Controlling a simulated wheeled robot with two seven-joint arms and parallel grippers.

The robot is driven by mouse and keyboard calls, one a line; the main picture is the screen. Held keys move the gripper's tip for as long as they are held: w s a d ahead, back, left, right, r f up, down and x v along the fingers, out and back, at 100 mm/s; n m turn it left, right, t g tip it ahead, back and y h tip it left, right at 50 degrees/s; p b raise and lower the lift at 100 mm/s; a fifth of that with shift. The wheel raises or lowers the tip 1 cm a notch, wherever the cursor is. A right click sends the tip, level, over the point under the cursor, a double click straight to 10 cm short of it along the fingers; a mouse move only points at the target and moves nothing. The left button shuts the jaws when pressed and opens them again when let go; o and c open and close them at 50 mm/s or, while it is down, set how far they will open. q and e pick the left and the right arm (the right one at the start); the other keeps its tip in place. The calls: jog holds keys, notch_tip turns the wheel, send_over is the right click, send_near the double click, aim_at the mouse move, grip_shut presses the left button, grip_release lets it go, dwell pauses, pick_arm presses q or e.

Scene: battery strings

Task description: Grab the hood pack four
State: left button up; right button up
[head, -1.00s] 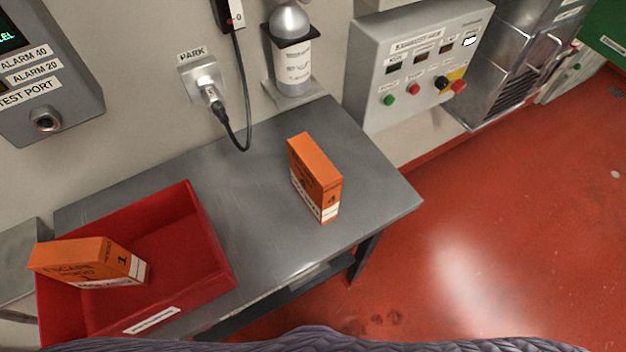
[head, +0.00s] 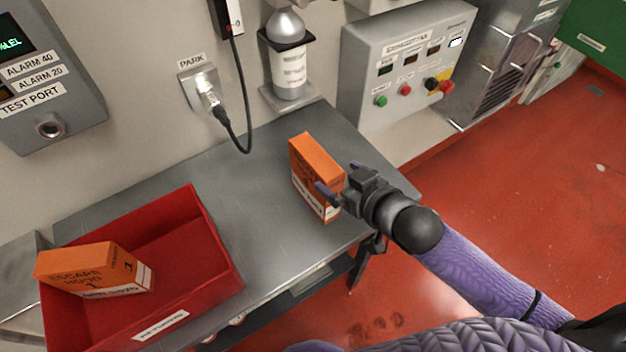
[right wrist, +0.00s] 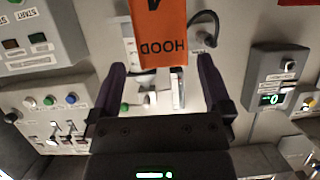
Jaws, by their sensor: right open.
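The orange hood pack four (head: 318,163) stands upright on the grey metal table, right of the red bin. In the right wrist view the pack (right wrist: 160,32) shows upside down, with "HOOD" and a 4, beyond and between the fingertips. My right gripper (head: 341,179) is open at the pack's right side, with one finger in front of its lower part. I cannot tell whether it touches the pack. The gripper (right wrist: 162,68) shows nothing between the finger bases in the wrist view. My left gripper is not in view.
A red bin (head: 222,245) on the table's left holds another orange hood pack (head: 95,268), marked 1, leaning on its edge. A bottle in a wall holder (head: 290,65) and a plugged cable (head: 232,135) are behind. The table (head: 235,180) between bin and pack is clear.

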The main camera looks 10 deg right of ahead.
aim_at(327, 172)
jog(key=b+x, duration=0.1)
jog(key=x, duration=0.3)
jog(key=shift+w+a+f, duration=0.1)
jog(key=shift+a+f, duration=0.15)
grip_shut()
jog(key=shift+r, duration=0.1)
